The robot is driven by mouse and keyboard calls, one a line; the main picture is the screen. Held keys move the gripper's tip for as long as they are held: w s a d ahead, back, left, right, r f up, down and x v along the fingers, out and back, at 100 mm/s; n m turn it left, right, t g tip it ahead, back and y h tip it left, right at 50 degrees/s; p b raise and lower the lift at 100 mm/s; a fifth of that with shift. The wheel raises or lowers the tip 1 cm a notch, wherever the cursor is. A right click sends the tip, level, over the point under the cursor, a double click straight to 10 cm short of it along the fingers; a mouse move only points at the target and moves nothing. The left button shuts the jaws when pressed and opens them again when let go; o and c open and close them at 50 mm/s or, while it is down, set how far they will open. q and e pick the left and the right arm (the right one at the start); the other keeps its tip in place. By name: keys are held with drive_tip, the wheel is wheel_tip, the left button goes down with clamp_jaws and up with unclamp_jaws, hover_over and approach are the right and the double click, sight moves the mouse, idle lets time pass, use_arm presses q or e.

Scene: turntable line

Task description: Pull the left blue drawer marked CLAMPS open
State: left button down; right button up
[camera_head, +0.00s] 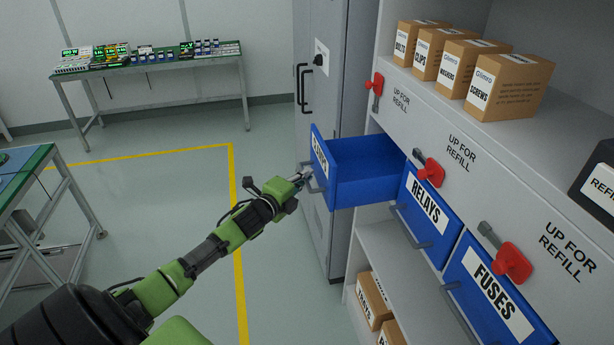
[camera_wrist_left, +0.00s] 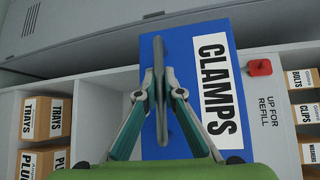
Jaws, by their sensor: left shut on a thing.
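The left blue drawer (camera_head: 365,185), marked CLAMPS, stands pulled out of the white cabinet, and its empty-looking inside shows partly. Its label faces left in the head view and reads sideways in the left wrist view, where the blue front (camera_wrist_left: 182,45) fills the middle. My left gripper (camera_head: 305,177) is at the drawer's front, shut on its grey handle (camera_wrist_left: 159,65). In the left wrist view both fingers (camera_wrist_left: 160,92) close around the bar. My right gripper is in neither view.
Blue drawers RELAYS (camera_head: 425,207) and FUSES (camera_head: 492,290) are closed to the right. Red levers (camera_head: 429,169) sit on the panel above. Cardboard boxes (camera_head: 508,82) stand on the upper shelf. A grey locker (camera_head: 325,130) stands behind the open drawer.

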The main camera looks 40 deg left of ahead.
use_arm(q)
drive_tip(key=shift+s+a, duration=0.1)
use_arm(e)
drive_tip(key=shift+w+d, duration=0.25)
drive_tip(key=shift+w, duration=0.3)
use_arm(q)
drive_tip(key=c, duration=2.2)
unclamp_jaws()
drive_tip(key=shift+o, duration=0.2)
drive_tip(key=s+d+r, duration=0.1)
drive_tip(key=s, duration=1.1)
drive_tip(key=shift+r, duration=0.35)
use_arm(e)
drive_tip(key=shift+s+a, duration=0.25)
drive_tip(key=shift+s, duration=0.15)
use_arm(q)
drive_tip(key=shift+w+f, duration=0.1)
